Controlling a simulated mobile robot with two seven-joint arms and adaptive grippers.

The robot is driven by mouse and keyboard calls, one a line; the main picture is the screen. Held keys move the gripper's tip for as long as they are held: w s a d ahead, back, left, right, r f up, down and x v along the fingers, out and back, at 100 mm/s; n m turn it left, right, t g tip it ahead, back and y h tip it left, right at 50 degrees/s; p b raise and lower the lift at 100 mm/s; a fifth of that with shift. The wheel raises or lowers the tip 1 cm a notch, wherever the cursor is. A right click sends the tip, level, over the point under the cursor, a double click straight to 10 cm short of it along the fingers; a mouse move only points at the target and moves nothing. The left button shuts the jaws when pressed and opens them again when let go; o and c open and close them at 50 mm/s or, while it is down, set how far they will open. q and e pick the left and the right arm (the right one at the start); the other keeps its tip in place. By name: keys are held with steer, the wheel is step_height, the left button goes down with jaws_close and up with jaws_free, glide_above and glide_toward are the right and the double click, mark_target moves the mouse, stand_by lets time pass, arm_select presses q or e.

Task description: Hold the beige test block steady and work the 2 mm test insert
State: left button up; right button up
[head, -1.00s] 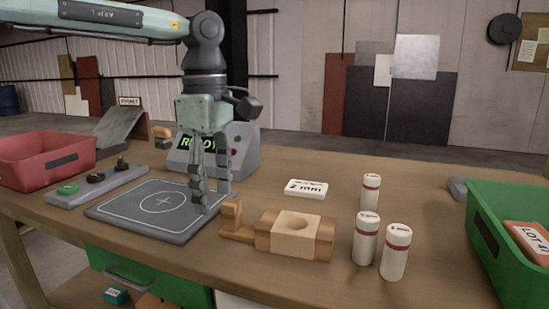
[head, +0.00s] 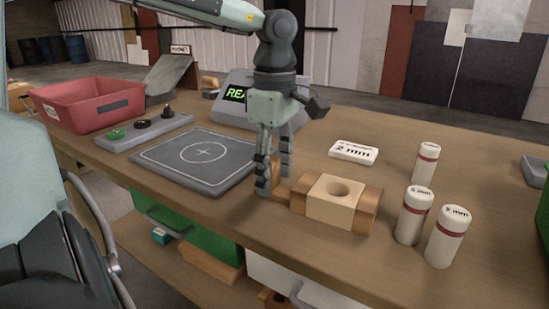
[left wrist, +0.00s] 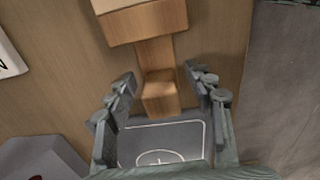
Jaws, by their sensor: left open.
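The beige test block (head: 331,213), with a round hole in its top, sits in a wooden holder (head: 368,210) on the bench. My left gripper (head: 274,178) is open and points down at the holder's left end. In the left wrist view its open fingers (left wrist: 160,82) stand either side of the holder's upright wooden handle (left wrist: 159,98), with gaps visible. Three white cylinders with red bands stand right of the block: a front one (head: 447,238) marked 2 mm, one beside it (head: 414,215) and a rear one (head: 427,163), their marks unclear. My right gripper is out of view.
A white 2 mm card (head: 353,152) lies behind the block. A dark pad (head: 190,172), a grey strip with several small pieces (head: 180,122), a red bin (head: 60,112) and a display unit (head: 228,112) are to the left. A green bin (head: 543,225) stands at the right edge.

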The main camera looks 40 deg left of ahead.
arm_select(q)
jaws_close()
stand_by(0.4)
stand_by(0.9)
